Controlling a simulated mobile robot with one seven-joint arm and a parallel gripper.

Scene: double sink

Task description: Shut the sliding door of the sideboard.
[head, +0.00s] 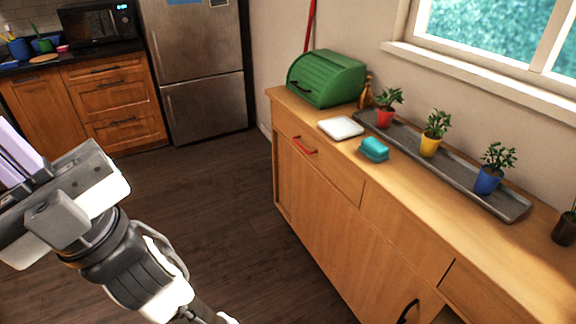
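The wooden sideboard (340,215) runs along the right wall. Its front has drawers above and door panels below. A door panel (365,262) with a curved black handle (408,310) shows at the bottom right. Just right of that handle, a gap shows below the drawers, so the door seems partly open; the frame cuts off the rest. My gripper (12,160) is at the left edge, well away from the sideboard, over the floor. Its pale purple fingers are partly out of frame, so their opening is unclear.
A red handle (305,145) is on the left drawer. On top stand a green bread box (326,78), a white square item (341,128), a teal item (374,149) and a grey tray (460,172) with potted plants. The floor (225,215) between is clear. A fridge (200,70) stands behind.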

